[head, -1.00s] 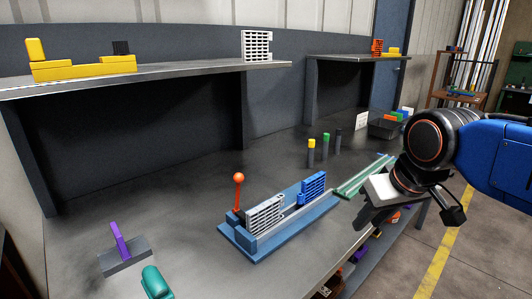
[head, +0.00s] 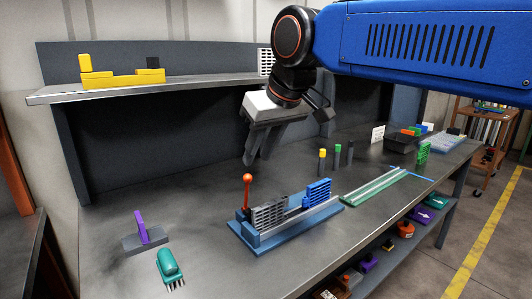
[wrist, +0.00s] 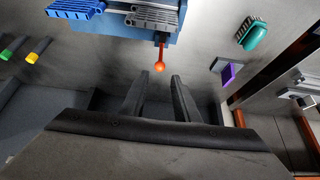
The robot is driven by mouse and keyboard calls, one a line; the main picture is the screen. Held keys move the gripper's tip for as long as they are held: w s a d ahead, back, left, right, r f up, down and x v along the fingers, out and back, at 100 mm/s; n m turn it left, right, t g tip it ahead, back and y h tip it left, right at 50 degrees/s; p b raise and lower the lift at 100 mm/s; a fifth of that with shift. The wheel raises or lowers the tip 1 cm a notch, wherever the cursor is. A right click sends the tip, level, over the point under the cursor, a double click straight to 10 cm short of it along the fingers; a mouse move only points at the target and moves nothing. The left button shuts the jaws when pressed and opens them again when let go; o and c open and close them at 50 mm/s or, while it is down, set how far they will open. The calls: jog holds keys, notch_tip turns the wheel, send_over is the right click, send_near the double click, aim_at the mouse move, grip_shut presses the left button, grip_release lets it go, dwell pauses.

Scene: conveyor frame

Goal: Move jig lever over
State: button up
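The jig lever (head: 247,191) is a thin upright rod with an orange-red ball on top, at the left end of the blue jig (head: 262,246). The jig holds a grey slotted block (head: 269,213) and a blue slotted block (head: 318,192). My gripper (head: 262,160) hangs above and slightly behind the lever, fingers pointing down, not touching it. In the wrist view my gripper (wrist: 160,92) has its two fingers apart with nothing between them. The lever's ball (wrist: 159,67) shows just beyond the fingertips, near the middle.
A purple upright piece (head: 141,226) on a grey base and a teal brush (head: 168,263) stand at the front left. The shelf (head: 190,80) overhangs the bench at the back.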

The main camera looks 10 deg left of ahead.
aim_at(249, 176)
jog(key=x, duration=0.8)
jog(key=c, duration=0.6)
